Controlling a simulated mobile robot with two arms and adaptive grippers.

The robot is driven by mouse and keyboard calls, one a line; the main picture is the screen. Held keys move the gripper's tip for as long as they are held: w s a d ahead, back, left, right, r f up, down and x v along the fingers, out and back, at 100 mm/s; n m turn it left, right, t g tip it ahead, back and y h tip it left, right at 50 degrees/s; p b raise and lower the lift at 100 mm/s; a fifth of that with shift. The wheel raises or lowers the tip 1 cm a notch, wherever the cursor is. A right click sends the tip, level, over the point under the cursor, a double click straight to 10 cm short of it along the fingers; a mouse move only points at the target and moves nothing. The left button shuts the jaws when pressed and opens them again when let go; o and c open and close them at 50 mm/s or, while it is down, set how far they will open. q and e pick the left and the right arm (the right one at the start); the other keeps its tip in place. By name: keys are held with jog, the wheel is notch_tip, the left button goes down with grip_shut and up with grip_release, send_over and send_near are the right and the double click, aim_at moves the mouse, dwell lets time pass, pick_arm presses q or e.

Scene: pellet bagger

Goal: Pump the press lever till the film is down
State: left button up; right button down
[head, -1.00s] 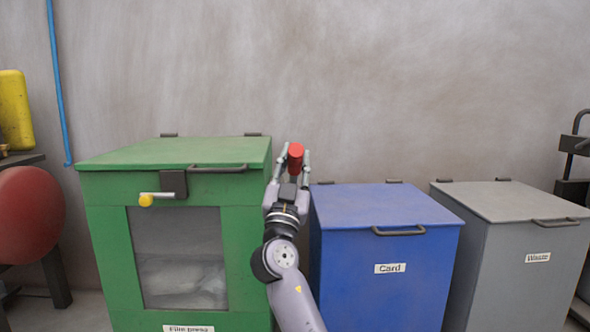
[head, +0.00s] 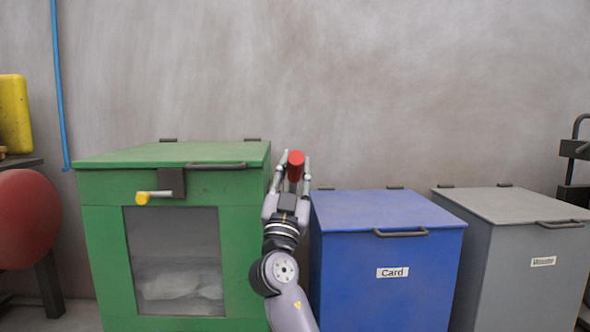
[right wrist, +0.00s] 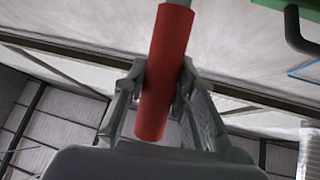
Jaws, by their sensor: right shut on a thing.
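The green film press (head: 100,240) stands at the left in the head view with its lid down. Pale film (head: 180,282) lies low behind its front window, filling about the lower part. The press lever's red grip (head: 296,158) is at the press's right side, and it also shows in the right wrist view (right wrist: 164,70). My right gripper (head: 293,172) is shut on the red grip, a finger on each side. Most of the lever below the grip is hidden by my gripper and arm. My left gripper is in no view.
A yellow-knobbed latch (head: 143,198) is on the press front. A blue Card bin (head: 385,260) stands close at the right, then a grey bin (head: 520,255). A red round thing (head: 28,218) and a yellow container (head: 14,115) are at far left.

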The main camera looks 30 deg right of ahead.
jog(key=c, duration=1.3)
grip_release()
jog(key=shift+f, duration=0.1)
jog(key=v, duration=1.2)
